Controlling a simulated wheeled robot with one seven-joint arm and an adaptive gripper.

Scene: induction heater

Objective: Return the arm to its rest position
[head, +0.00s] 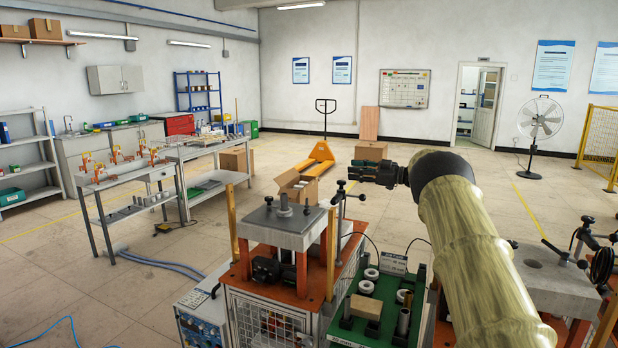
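My arm (465,255), in a pale quilted sleeve, rises from the lower right of the head view to a dark rounded joint. My gripper (358,172) extends left from that joint, held in the air above and behind the green tray. It is small and dark here, and its finger gap is not clear. I see no object in it.
Below the gripper stand an orange-framed machine with a grey top plate (285,224) and a green tray (345,325) with metal rings and a block. Another grey plate (550,278) is right of my arm. Open floor (420,225) lies behind.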

